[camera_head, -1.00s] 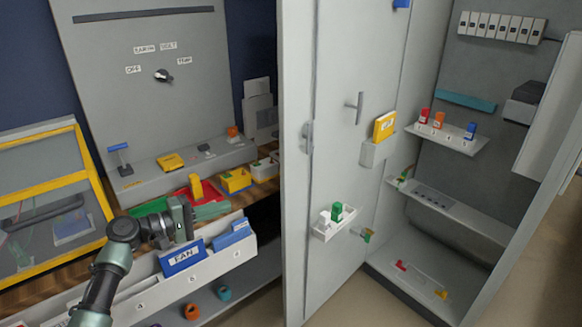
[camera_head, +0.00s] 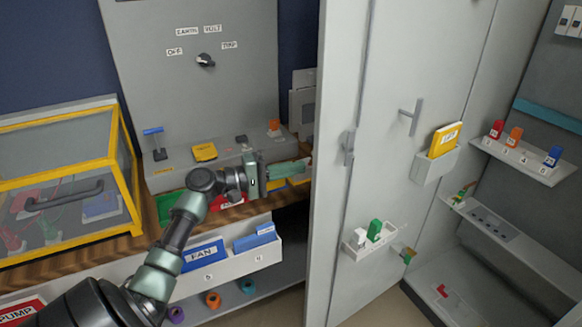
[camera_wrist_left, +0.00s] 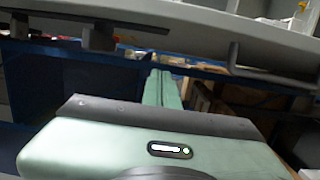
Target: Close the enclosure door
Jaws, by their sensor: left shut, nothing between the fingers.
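The enclosure is a tall grey cabinet (camera_head: 545,85) at the right of the head view. Its pale grey door (camera_head: 385,60) stands wide open, with the near edge towards the bench. A T-shaped handle (camera_head: 411,117) and a latch on the edge (camera_head: 348,147) show on it. My left gripper (camera_head: 306,168) is shut and empty, its green fingers pointing right, close to the door's edge in the picture; I see no clear contact. In the left wrist view the shut fingers (camera_wrist_left: 163,88) lie below a grey slab (camera_wrist_left: 200,35), probably the door. My right gripper is out of view.
The door carries a pocket with a yellow booklet (camera_head: 445,140) and a small tray (camera_head: 372,241). Left are a yellow-framed case (camera_head: 60,140), a panel with a knob (camera_head: 205,60) and a rack of blue binders (camera_head: 203,253). A shelf of coloured blocks (camera_head: 530,163) is inside the cabinet.

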